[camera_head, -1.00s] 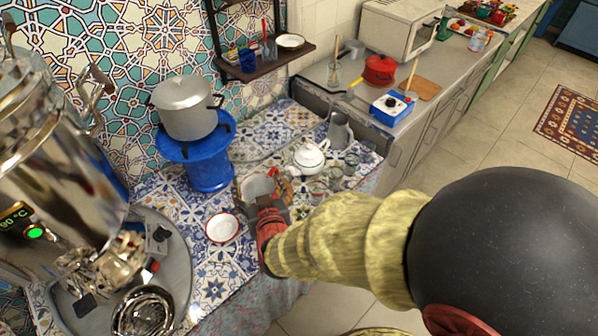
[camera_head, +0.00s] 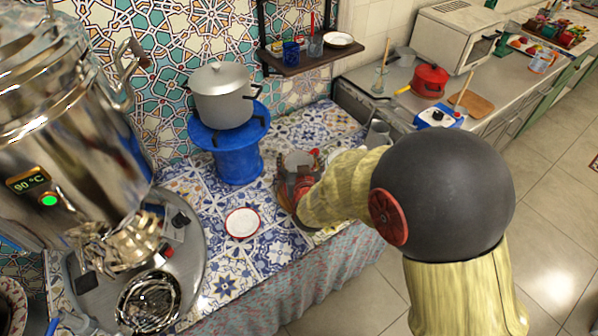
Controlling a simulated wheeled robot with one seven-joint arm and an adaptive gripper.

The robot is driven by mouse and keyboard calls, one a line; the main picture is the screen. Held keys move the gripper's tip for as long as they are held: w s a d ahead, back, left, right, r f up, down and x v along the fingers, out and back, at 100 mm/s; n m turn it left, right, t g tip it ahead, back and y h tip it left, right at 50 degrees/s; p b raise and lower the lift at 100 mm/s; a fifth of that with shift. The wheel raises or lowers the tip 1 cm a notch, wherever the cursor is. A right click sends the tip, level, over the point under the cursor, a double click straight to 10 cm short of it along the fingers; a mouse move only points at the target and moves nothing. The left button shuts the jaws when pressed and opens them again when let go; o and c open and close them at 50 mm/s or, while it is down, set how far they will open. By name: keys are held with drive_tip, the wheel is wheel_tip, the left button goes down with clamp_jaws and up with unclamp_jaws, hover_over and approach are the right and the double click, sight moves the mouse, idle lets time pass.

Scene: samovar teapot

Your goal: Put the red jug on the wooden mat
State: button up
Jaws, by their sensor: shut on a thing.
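My gripper (camera_head: 298,182) is low over the tiled counter, shut on a jug (camera_head: 298,160). The jug shows a pale grey inside and some red at its side. My fingers and arm hide most of its body, so I cannot tell whether its base touches the counter. A brown edge shows beside my gripper; I cannot tell whether it is the wooden mat. A flat brown wooden board (camera_head: 474,104) lies on the far counter at the right.
A white saucer with a red rim (camera_head: 242,223) lies left of my gripper. A grey pot (camera_head: 223,95) stands on a blue stand (camera_head: 236,155). A large steel samovar (camera_head: 70,130) fills the left. A red pan (camera_head: 431,80) sits on the far counter. My arm hides the teapot area.

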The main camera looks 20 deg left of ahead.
sight(298, 164)
drive_tip(key=shift+w+a+f+b, duration=0.2)
drive_tip(key=shift+w+f+b, duration=0.1)
drive_tip(key=shift+w+f, duration=0.6)
drive_tip(key=shift+s+f+b, duration=0.15)
drive_tip(key=shift+f+b, duration=0.55)
drive_tip(key=shift+f, duration=0.75)
drive_tip(key=shift+f, duration=0.15)
drive_tip(key=o, duration=2.1)
